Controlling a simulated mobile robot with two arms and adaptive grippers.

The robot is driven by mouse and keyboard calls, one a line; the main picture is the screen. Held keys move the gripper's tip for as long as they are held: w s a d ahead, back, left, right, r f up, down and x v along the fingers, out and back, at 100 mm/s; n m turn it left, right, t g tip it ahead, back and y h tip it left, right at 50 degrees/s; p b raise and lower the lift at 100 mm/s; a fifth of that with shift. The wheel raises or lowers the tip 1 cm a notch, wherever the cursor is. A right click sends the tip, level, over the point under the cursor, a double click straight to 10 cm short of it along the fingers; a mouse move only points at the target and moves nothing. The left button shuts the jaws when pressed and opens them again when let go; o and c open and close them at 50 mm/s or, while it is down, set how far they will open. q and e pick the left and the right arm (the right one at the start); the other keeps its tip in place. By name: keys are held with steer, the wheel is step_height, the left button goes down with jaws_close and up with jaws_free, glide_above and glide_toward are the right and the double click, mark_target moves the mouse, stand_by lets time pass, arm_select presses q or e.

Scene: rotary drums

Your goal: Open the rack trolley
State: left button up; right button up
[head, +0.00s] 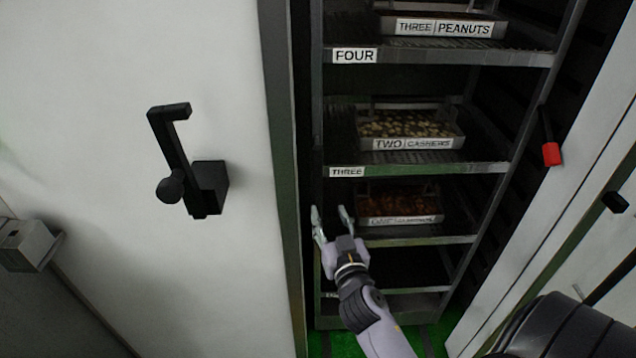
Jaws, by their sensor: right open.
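The rack trolley (430,240) stands in a dark cabinet opening in the middle of the head view. Its metal shelves carry labels, such as FOUR and THREE. Trays sit on the shelves: the peanuts tray (444,28) on top, the cashews tray (410,143) in the middle, and a lower tray (400,219) with dark brown contents. My right gripper (330,212) is open and empty, with its fingers pointing up in front of the trolley's left side near the lower tray. I cannot tell whether it touches the frame. My left gripper is not in view.
A large white door panel (110,120) with a black lever handle (190,165) is left of the opening. A red-tipped black handle (550,150) is at the right edge. Green floor (425,341) shows below the trolley. A small grey box (28,245) is at far left.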

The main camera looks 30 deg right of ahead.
mark_target(319, 190)
steer(key=p+x, duration=0.1)
steer(key=x, duration=1)
steer(key=shift+w+f+p, duration=0.1)
steer(key=shift+w+p, duration=0.15)
steer(key=shift+p, duration=0.15)
steer(key=shift+c, duration=0.2)
jaws_close()
